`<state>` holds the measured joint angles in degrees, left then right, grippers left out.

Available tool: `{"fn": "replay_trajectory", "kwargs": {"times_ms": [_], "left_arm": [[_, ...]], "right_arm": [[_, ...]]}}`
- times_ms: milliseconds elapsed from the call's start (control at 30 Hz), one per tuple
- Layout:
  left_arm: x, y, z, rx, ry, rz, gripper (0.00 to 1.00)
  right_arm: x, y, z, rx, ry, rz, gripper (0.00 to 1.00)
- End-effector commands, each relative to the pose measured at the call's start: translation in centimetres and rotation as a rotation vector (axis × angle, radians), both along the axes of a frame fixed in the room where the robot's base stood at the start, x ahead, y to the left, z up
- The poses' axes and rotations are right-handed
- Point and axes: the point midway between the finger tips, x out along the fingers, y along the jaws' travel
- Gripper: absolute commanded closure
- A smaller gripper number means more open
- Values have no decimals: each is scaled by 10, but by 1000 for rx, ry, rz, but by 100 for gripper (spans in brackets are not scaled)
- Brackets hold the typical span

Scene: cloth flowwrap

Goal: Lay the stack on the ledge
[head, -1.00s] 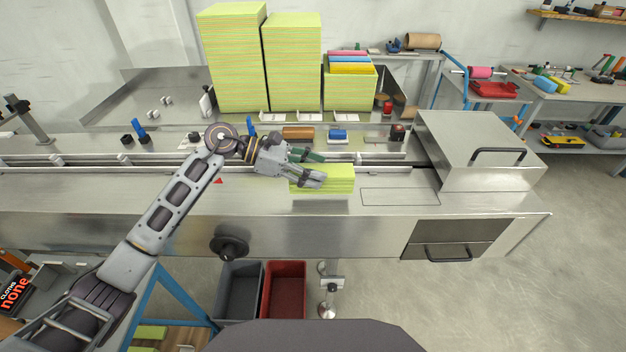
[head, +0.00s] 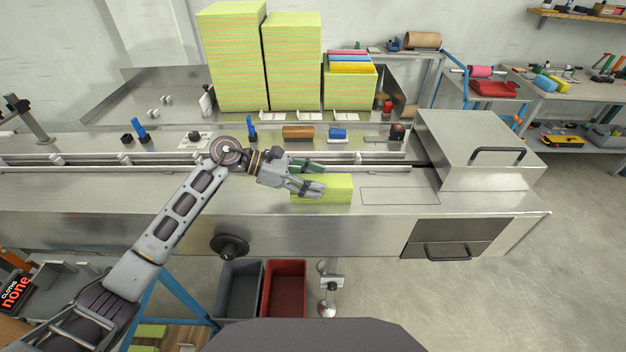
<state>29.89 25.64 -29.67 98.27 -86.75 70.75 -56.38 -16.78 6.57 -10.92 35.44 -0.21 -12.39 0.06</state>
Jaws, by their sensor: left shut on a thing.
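The stack (head: 335,191) is a yellow-green block of folded cloths. My left gripper (head: 314,177) is shut on the stack from its left end, and the fingers hide part of its top. The stack is level over the metal ledge (head: 270,202) at the front of the machine. Its underside looks at or very close to the ledge surface; I cannot tell whether it touches. My right gripper is not in view.
A rectangle outline (head: 400,196) marks bare ledge to the right of the stack. Beyond it stands a metal hood (head: 478,150). Rails (head: 90,160) run behind the ledge. Tall cloth stacks (head: 235,60) stand at the back. Grey (head: 240,262) and red (head: 285,262) bins sit below.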

Motion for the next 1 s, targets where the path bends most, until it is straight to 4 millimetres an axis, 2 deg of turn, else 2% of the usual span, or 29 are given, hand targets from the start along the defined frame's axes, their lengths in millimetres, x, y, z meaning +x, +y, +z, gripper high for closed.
{"fn": "replay_trajectory", "kwargs": {"times_ms": [67,100,233,467,800,1000], "left_arm": [[0,0,-1,0,0,0,74],[0,0,-1,0,0,0,45],[0,0,-1,0,0,0,29],[0,0,-1,0,0,0,29],[0,0,3,0,0,0,29],[1,18,8,1,-1,2,29]], "right_arm": [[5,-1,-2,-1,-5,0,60],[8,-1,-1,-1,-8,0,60],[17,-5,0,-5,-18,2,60],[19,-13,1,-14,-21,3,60],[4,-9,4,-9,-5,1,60],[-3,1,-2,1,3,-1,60]]}}
